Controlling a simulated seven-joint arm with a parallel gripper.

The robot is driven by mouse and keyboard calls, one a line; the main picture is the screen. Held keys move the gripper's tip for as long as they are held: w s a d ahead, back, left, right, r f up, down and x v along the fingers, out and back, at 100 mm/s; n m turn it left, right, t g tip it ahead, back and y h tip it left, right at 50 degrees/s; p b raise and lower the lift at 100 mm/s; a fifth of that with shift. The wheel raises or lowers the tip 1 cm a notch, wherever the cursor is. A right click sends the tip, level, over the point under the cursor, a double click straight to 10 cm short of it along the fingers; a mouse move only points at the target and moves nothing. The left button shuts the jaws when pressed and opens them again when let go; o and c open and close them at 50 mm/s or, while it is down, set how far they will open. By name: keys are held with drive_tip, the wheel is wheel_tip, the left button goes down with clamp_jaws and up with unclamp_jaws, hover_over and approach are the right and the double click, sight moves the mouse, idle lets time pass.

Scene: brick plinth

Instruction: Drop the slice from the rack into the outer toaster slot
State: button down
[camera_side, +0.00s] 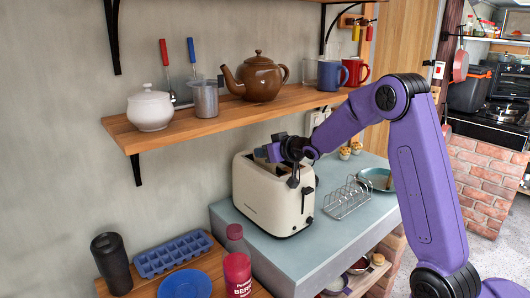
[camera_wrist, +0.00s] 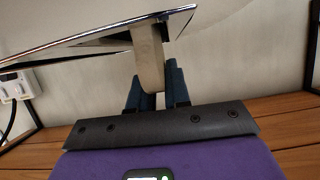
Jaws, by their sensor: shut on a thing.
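The cream toaster (camera_side: 262,200) stands on the grey counter, and its shiny top (camera_wrist: 80,42) shows in the wrist view. My gripper (camera_side: 272,152) is over the toaster's top in the side view. In the wrist view my gripper's dark blue fingers (camera_wrist: 155,88) are shut on a tan slice (camera_wrist: 148,62), seen edge-on. The slice reaches from the fingers to the toaster top, at a dark slot near the top's end. How deep it sits there cannot be told. In the side view the slice is not clearly visible. The wire rack (camera_side: 348,197) right of the toaster looks empty.
A wooden shelf (camera_side: 225,119) with a brown teapot (camera_side: 262,78), a white pot (camera_side: 150,110) and mugs hangs close above the toaster. A teal plate (camera_side: 377,180) and small muffins lie behind the rack.

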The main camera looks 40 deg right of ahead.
drive_tip(key=c, duration=1.1)
unclamp_jaws()
drive_tip(key=shift+f, duration=0.15)
